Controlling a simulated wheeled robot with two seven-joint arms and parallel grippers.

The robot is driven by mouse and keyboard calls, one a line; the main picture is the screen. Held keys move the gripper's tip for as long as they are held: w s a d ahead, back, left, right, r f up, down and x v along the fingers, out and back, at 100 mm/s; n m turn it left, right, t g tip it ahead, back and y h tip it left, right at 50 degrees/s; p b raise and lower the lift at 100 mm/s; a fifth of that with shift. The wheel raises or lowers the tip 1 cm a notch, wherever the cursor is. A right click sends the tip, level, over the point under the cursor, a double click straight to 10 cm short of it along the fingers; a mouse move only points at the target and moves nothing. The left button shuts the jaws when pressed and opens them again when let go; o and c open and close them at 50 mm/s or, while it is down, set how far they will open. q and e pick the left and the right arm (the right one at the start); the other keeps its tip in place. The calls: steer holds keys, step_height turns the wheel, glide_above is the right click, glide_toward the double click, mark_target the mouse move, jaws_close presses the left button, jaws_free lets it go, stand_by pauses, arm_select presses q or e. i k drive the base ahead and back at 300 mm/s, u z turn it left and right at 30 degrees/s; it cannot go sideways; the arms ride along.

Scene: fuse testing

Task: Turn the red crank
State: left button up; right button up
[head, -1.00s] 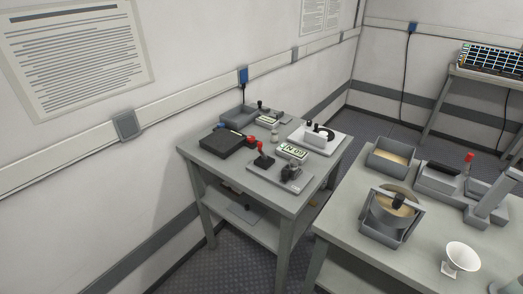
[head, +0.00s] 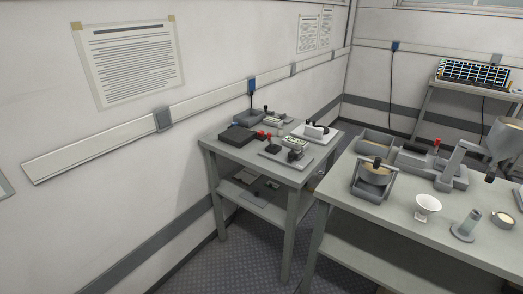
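Neither of my grippers shows in the head view. I cannot tell for sure which red part is the crank. A small red-tipped handle (head: 436,145) stands upright on a grey device (head: 447,170) at the back of the right table. On the left table, a small red lever (head: 261,135) stands by a black box (head: 239,139), on or near a light plate with dark fittings. Another small red part is close beside it. All are too small to show details, and nothing touches them.
The left grey table (head: 223,147) also holds a white device (head: 312,131) and trays. The right table (head: 345,207) holds a bowl in a frame (head: 374,175), a white funnel (head: 427,206) and a cylinder on a base (head: 467,226). A floor gap (head: 305,247) lies between the tables.

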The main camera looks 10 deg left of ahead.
mark_target(273, 145)
steer(key=z, duration=0.05)
steer(key=k, duration=0.3)
steer(key=u, duration=0.7)
steer(key=i, duration=1.65)
steer(key=z, duration=1.05)
steer(key=i, duration=0.25)
steer(key=z, duration=0.05)
